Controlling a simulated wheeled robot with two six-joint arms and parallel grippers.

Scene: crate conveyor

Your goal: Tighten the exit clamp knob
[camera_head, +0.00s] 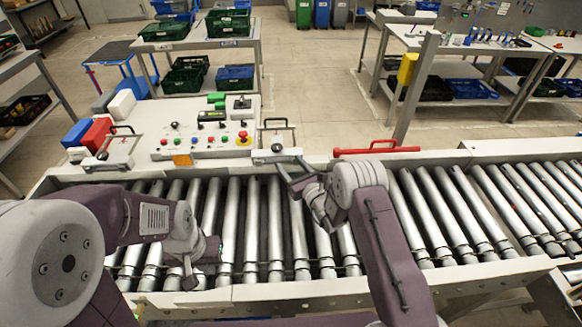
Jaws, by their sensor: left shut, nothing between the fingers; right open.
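The middle clamp has a dark round knob (277,148); I cannot tell from labels which clamp is the exit one. My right gripper (288,172) is open, its fingers pointing left just below the middle clamp's knob; I cannot tell whether they touch the clamp. My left gripper (190,277) is low over the rollers at the left, shut and empty, away from both clamps.
The roller conveyor (247,225) carries no crates in view. A control panel (170,147) with buttons and a red emergency stop (243,138) stands behind it. A red lever (376,149) lies on the far rail, right of my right gripper. A grey post (415,85) rises behind.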

